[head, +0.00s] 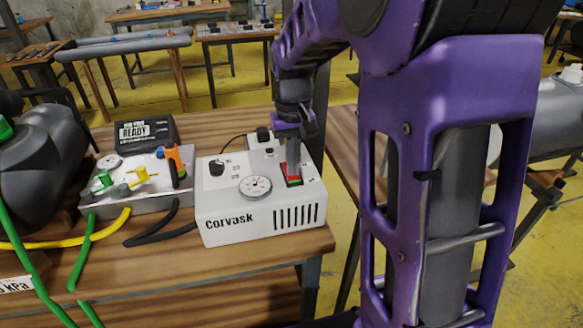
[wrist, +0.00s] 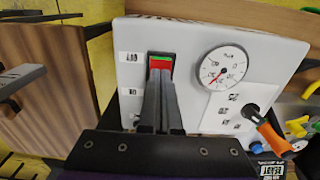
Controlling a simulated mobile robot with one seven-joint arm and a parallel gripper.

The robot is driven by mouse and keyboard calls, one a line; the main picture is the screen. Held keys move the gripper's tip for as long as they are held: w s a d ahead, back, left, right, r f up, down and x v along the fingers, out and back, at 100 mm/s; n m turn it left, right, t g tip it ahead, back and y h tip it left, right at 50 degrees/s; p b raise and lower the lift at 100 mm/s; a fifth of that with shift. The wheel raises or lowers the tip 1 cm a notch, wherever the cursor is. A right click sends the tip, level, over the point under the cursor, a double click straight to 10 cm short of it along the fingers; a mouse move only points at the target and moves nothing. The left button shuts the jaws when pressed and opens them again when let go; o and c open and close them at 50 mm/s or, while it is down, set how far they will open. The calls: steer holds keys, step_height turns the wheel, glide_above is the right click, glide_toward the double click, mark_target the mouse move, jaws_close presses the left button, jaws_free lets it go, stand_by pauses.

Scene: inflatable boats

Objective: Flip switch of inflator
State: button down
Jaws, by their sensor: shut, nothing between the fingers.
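The inflator (head: 225,212) is a white box marked Corvask on the wooden table, with a round gauge (head: 255,187) and a black knob (head: 217,167) on top. Its red and green switch (head: 294,181) is at the right of its top. In the wrist view the inflator (wrist: 185,38) fills the middle, and the switch (wrist: 161,61) shows a green strip above a red part. My gripper (head: 292,173) points down, shut and empty, with its fingertips (wrist: 160,74) at the red part. I cannot tell whether they touch it. They hide the switch's near end.
Left of the inflator stands a grey unit (head: 135,198) with valves, a READY display (head: 135,131) and an orange-handled tool (head: 177,163). A dark hose (head: 160,232) and a yellow hose (head: 60,241) lie on the table (head: 190,275).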

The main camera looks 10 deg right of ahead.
step_height(320, 180, up, 7)
steer(key=p, duration=0.6)
steer(key=shift+f, duration=0.1)
stand_by(0.4)
